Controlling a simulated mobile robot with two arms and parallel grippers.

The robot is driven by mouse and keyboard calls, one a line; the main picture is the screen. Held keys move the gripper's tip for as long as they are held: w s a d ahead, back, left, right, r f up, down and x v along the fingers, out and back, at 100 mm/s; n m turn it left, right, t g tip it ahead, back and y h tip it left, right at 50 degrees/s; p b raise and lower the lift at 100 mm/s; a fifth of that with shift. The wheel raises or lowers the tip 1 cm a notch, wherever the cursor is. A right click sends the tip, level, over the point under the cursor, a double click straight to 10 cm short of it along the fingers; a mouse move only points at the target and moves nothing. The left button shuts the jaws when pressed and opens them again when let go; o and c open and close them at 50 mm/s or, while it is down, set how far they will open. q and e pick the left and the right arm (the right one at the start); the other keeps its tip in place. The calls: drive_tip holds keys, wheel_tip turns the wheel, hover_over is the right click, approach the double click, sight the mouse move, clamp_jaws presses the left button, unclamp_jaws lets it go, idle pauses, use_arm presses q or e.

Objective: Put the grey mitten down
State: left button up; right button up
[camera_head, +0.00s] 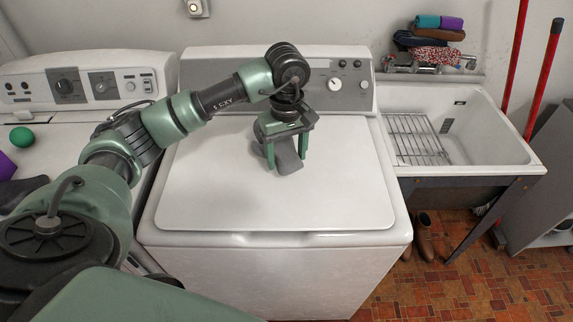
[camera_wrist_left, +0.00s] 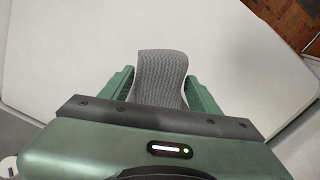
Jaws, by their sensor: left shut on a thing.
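The grey mitten (camera_head: 287,155) is between the fingers of my left gripper (camera_head: 285,160), over the white lid of the middle washer (camera_head: 220,195). In the left wrist view the mitten (camera_wrist_left: 161,75) shows as ribbed grey cloth between the two green fingers of the gripper (camera_wrist_left: 163,88). The gripper is shut on it and points down. The mitten's lower end is close to the lid; I cannot tell whether it touches. My right gripper is not in view.
The lid around the mitten is bare. A white utility tub (camera_head: 480,140) with a wire rack (camera_head: 415,138) stands at the right. Folded cloths (camera_head: 430,42) lie on the ledge behind it. A green ball (camera_head: 21,137) is on the left machine.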

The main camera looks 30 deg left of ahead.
sight(286, 178)
use_arm(q)
drive_tip(key=shift+f, duration=0.3)
wheel_tip(286, 178, down, 4)
drive_tip(key=shift+r+p, duration=0.1)
drive_tip(key=shift+p, duration=0.4)
drive_tip(key=shift+f, duration=0.35)
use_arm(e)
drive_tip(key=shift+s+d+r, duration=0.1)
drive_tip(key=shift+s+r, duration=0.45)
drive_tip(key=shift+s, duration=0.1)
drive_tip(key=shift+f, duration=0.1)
use_arm(q)
drive_tip(key=o, duration=1.4)
drive_tip(key=shift+f, duration=0.1)
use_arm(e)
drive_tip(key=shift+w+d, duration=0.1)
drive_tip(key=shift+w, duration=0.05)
